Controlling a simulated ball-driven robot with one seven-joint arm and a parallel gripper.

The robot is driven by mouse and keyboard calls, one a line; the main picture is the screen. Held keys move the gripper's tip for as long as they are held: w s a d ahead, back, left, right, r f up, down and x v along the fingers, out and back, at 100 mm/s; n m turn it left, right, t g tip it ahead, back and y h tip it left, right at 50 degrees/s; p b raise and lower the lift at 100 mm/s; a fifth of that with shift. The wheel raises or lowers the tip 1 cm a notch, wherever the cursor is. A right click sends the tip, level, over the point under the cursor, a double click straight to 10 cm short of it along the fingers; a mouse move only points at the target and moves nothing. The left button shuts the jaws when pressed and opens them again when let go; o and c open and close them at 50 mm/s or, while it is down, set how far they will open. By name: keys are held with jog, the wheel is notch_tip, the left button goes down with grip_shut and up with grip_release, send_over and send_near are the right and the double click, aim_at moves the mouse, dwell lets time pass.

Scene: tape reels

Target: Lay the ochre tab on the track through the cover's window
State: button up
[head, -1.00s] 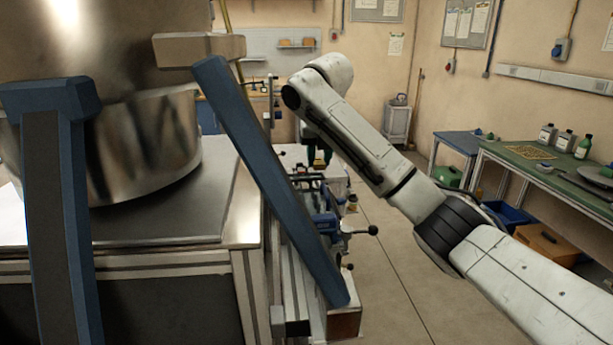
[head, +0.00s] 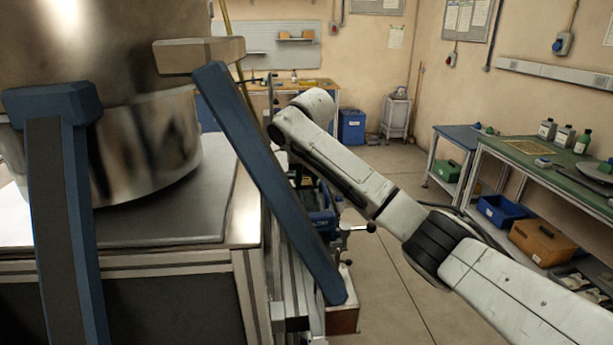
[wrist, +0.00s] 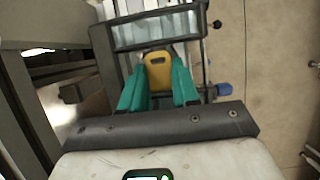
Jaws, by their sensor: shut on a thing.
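The ochre tab (wrist: 158,72) is between the teal fingers of my gripper (wrist: 158,88) in the wrist view. The gripper is shut on it, and the tab's slotted end points away from the wrist. Just beyond the tab is a dark frame with pale, glassy panes (wrist: 155,30), which looks like the cover. I cannot make out its window or the track for certain. In the head view my gripper and the tab are hidden behind the slanting blue bar and my own arm. Part of the blue fixture (head: 322,218) shows beside that bar.
A metal-topped machine table (head: 245,215) stands at the left in the head view. A dark knob on a lever (head: 370,228) sticks out right of the fixture. The floor (head: 385,290) between it and the green bench (head: 545,165) is clear apart from my arm.

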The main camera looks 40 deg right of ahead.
jog(key=shift+f, duration=0.55)
jog(key=o, duration=1)
jog(key=shift+r, duration=0.1)
jog(key=shift+r, duration=0.2)
jog(key=b+v, duration=0.1)
jog(key=v, duration=1.1)
jog(key=shift+r+b, duration=0.3)
jog(key=shift+r, duration=0.05)
